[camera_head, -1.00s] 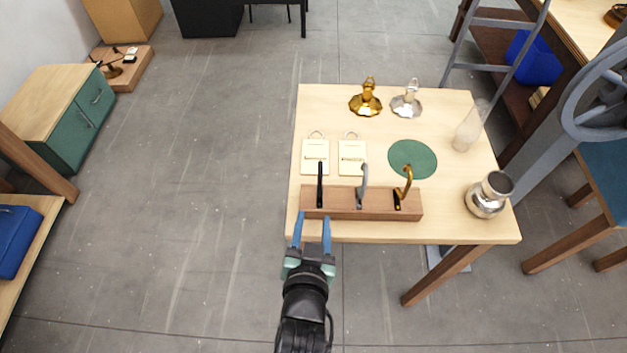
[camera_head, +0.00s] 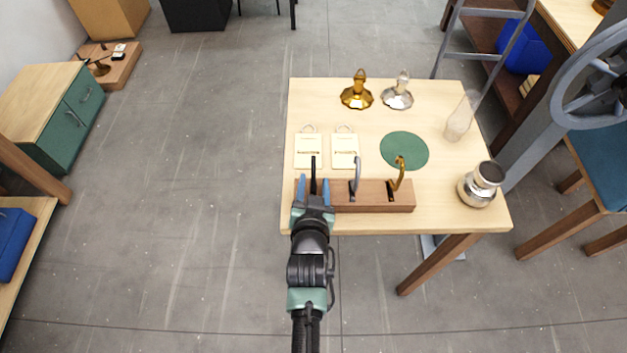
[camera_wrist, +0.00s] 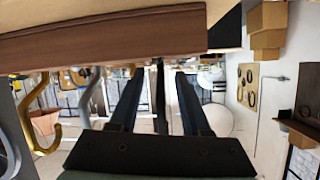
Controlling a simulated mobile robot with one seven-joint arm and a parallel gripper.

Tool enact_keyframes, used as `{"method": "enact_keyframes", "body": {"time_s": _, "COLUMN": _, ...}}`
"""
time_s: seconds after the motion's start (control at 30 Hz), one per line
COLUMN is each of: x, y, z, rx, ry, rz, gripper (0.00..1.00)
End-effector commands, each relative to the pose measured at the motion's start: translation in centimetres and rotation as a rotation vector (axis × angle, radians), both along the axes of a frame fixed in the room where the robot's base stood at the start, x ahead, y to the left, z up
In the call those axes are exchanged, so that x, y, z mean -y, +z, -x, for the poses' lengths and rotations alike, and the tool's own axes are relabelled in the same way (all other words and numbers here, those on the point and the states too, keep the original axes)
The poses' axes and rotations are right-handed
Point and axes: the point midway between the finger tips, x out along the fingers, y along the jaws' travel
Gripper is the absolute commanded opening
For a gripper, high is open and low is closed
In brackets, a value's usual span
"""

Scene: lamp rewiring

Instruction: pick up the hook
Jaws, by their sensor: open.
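Three hooks stand upright in a wooden block (camera_head: 360,203) at the table's front edge. A black hook (camera_head: 313,166) is at the left end, seen nearly edge-on, a grey one (camera_head: 356,172) is in the middle, and a brass one (camera_head: 398,172) is at the right. My gripper (camera_head: 313,181) is open, its blue fingers on either side of the black hook. In the wrist view the black hook (camera_wrist: 160,95) shows between the two fingers, with a gap visible on each side. The grey hook (camera_wrist: 92,95) and brass hook (camera_wrist: 38,125) are off to the left there.
Two pale cards (camera_head: 308,152) lie behind the block, beside a green round mat (camera_head: 404,150). A gold lamp base (camera_head: 357,92) and a silver one (camera_head: 398,94) stand at the back. A metal jar (camera_head: 480,187) and a glass chimney (camera_head: 458,122) are at the right.

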Motion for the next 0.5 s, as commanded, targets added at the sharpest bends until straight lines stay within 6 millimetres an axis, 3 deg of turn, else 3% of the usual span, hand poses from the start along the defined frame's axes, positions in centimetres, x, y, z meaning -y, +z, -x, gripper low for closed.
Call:
{"method": "enact_keyframes", "body": {"time_s": 0.23, "x": -0.04, "y": -0.06, "z": -0.06, "rx": -0.001, "ry": 0.0, "rz": -0.001, "gripper": 0.46}}
{"method": "enact_keyframes", "body": {"time_s": 0.5, "x": -0.04, "y": -0.06, "z": -0.05, "rx": -0.001, "ry": 0.0, "rz": 0.0, "gripper": 0.0}}
